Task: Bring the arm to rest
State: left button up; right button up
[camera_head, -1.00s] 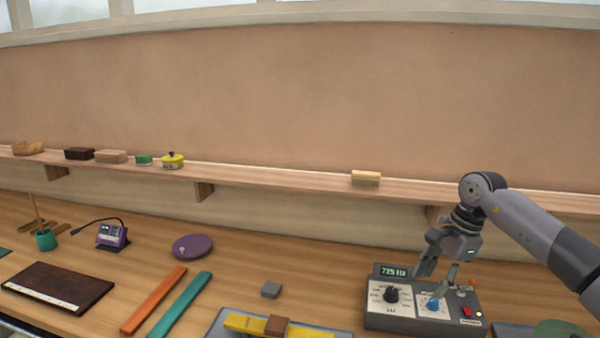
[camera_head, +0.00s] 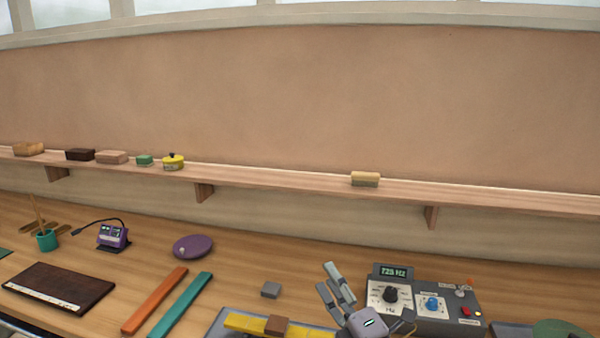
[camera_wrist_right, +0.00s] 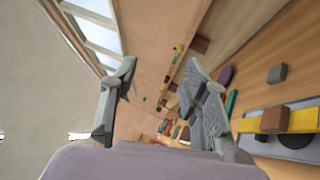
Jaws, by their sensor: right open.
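My right gripper (camera_head: 337,288) is low in the head view, just left of the grey control box (camera_head: 418,320). Its fingers point up and away from the bench, and it is open and empty. In the right wrist view its two fingers (camera_wrist_right: 160,95) stand apart with nothing between them. The box has a lit display, a black knob (camera_head: 391,294) and a blue knob (camera_head: 432,303); the gripper covers part of its left front. My left gripper is not in view.
A grey block (camera_head: 271,290) and a tray (camera_head: 216,326) with a yellow bar (camera_head: 247,322) and brown block (camera_head: 277,326) lie left of the gripper. Orange (camera_head: 154,300) and teal (camera_head: 180,305) bars lie farther left. A shelf (camera_head: 300,187) runs along the wall.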

jog(key=s+d+f+m+g+h, duration=0.3)
jog(key=s+d+f+m+h, duration=0.25)
jog(key=f+m, duration=0.3)
jog(key=s+d+f+m+g+h, duration=0.35)
jog(key=s+d+f+m, duration=0.25)
jog(key=f+m, duration=0.25)
jog(key=s+d+f+m+g, duration=0.1)
jog(key=s+f+m+g, duration=0.3)
jog(key=s, duration=0.7)
jog(key=s+d+f+m+g, duration=0.2)
jog(key=s+f+g, duration=0.35)
jog(key=s, duration=0.55)
jog(key=s+f+b+x, duration=0.1)
jog(key=s+b+x, duration=0.25)
jog(key=x, duration=1.25)
jog(key=s+d+f+b+x, duration=0.15)
jog(key=s+x, duration=0.25)
jog(key=x, duration=1.1)
jog(key=s+d+f+g+b, duration=0.1)
jog(key=s+f+b, duration=0.4)
jog(key=s+f, duration=1.2)
notch_tip(320, 180, down, 3)
jog(key=shift+s+d+f+n+g, duration=0.1)
jog(key=shift+s+d+n+g, duration=0.1)
jog(key=shift+d+n+g, duration=0.2)
